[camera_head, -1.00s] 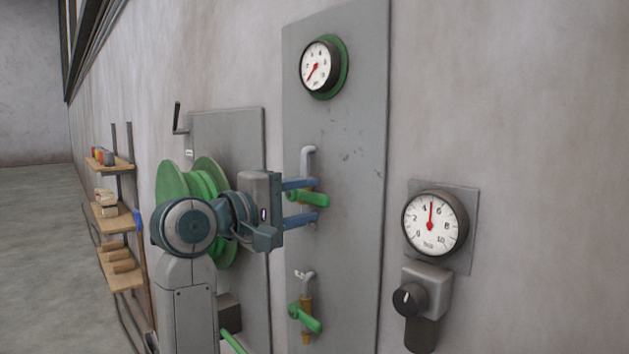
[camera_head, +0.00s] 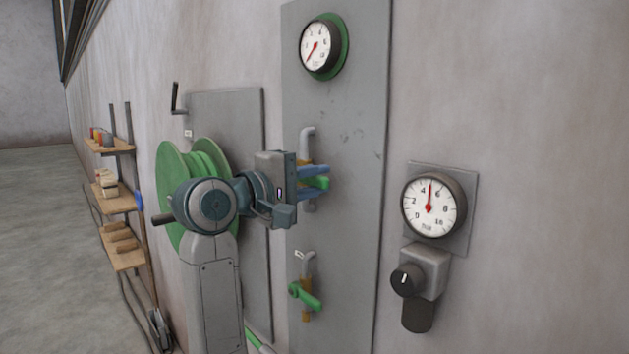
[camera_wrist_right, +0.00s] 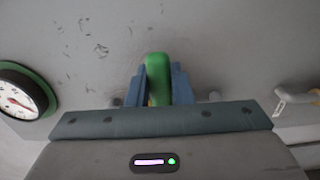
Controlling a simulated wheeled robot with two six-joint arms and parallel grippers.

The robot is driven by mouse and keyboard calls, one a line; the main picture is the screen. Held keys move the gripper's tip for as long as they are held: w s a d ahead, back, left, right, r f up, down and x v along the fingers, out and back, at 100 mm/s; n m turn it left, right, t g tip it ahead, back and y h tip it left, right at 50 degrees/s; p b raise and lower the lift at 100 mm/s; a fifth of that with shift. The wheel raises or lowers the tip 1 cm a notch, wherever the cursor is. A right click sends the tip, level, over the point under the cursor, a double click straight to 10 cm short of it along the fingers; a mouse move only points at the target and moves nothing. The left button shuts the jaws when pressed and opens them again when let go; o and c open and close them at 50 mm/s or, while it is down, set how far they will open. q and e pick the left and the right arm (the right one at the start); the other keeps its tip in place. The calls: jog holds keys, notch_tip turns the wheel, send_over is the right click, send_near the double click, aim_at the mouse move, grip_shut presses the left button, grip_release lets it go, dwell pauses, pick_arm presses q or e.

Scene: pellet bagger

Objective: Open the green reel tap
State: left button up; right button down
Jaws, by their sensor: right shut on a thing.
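The upper green tap lever (camera_head: 320,183) sits on its pipe on the grey wall panel (camera_head: 352,120). My right gripper (camera_head: 314,182) is shut on this lever, with one blue finger above it and one below. In the right wrist view the green lever (camera_wrist_right: 158,78) stands between the two blue fingers. Most of the tap's body is hidden behind my gripper. A second green-levered tap (camera_head: 306,298) is lower on the same panel, clear of the gripper. The green reel (camera_head: 190,165) is behind my arm at the left. My left gripper is not in view.
A green-rimmed gauge (camera_head: 318,47) is at the panel's top. To the right are a larger gauge (camera_head: 428,205) and a black knob (camera_head: 406,281). Wall shelves (camera_head: 118,200) with small goods stand at the far left. A crank handle (camera_head: 177,100) sticks out above the reel.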

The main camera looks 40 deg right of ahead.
jog(key=shift+r+n+b, duration=0.2)
jog(key=shift+n+b, duration=0.2)
jog(key=shift+n, duration=0.2)
jog(key=shift+w+r+n+b, duration=0.15)
jog(key=shift+r+n+b, duration=0.35)
jog(key=shift+n, duration=0.6)
jog(key=r+n, duration=0.1)
jog(key=n, duration=0.2)
jog(key=shift+w+r, duration=0.3)
jog(key=shift+r, duration=0.05)
jog(key=shift+w+r+n, duration=0.1)
jog(key=shift+r+n, duration=0.05)
jog(key=shift+n, duration=0.15)
